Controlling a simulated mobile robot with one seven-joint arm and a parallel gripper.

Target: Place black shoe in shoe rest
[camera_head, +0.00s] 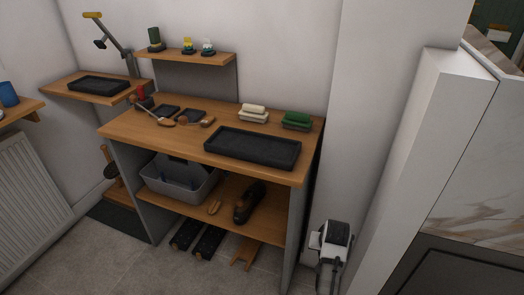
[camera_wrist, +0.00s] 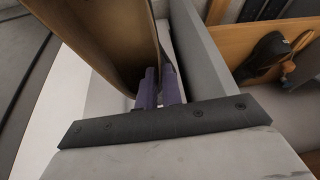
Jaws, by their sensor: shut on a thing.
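A black shoe (camera_head: 248,202) lies on the lower wooden shelf of the bench, right of the grey bin. In the wrist view a dark shoe shape (camera_wrist: 265,52) is on the orange wood at upper right. My gripper (camera_head: 333,238) is low at the right of the bench, apart from that shoe. Its purple fingers (camera_wrist: 160,88) are shut on a tan-brown, curved thing with a dark edge (camera_wrist: 100,35), seen only in part; I cannot tell if it is a shoe. A black tray (camera_head: 252,148) lies on the bench top. I cannot tell which thing is the shoe rest.
A grey bin (camera_head: 178,184) and a small brush (camera_head: 214,207) share the lower shelf. Two dark ridged pieces (camera_head: 208,242) and a wooden forked piece (camera_head: 245,254) lie on the floor beneath. The bench's grey right side panel (camera_head: 296,235) stands near my gripper.

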